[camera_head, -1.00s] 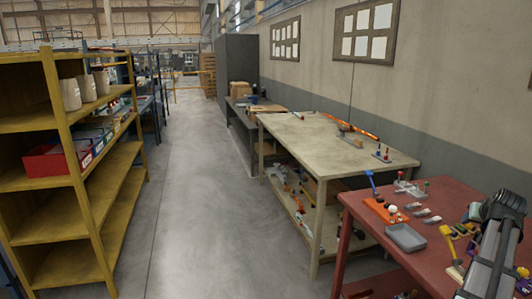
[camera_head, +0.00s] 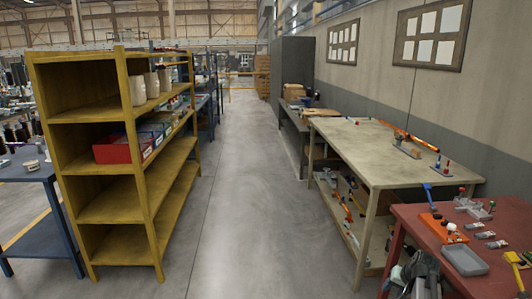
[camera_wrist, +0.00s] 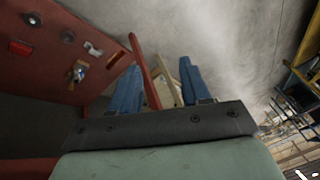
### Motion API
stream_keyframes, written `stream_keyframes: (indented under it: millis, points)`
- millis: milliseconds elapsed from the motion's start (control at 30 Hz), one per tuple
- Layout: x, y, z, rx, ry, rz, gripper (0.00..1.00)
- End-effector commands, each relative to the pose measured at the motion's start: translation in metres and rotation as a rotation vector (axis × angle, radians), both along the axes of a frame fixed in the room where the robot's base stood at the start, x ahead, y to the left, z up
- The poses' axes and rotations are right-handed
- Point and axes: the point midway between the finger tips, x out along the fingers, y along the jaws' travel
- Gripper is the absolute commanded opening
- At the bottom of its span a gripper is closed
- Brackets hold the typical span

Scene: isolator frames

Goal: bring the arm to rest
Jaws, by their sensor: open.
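My gripper (camera_wrist: 159,64) shows in the wrist view with its two blue fingers spread apart and nothing between them. Beyond the fingers are the grey concrete floor (camera_wrist: 215,35) and, at the left, the red table (camera_wrist: 110,50) at a tilted angle. In the head view a grey and black part of my arm shows at the bottom, low by the front left edge of the red table (camera_head: 412,222). The fingers cannot be made out in that view.
The red table holds a grey tray (camera_head: 464,261) and an orange block (camera_head: 441,228). A beige workbench (camera_head: 345,140) stands behind it. A yellow shelf (camera_head: 120,185) stands at left with a red bin (camera_head: 112,153). The aisle floor (camera_head: 240,210) between is clear.

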Motion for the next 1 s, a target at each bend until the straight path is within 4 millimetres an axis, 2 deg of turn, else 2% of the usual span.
stream_keyframes:
  millis: [33,100,267,467,767,1000]
  points:
    - [-0.005,0.016,-0.019,0.009,0.03,0.017,0.47]
    - [-0.011,0.035,-0.043,0.02,0.068,0.038,0.47]
    - [-0.028,0.078,-0.093,0.039,0.157,0.088,0.47]
    - [-0.06,0.13,-0.151,0.056,0.267,0.153,0.47]
    - [-0.123,0.201,-0.226,0.067,0.436,0.252,0.47]
    - [-0.186,0.248,-0.274,0.062,0.572,0.335,0.47]
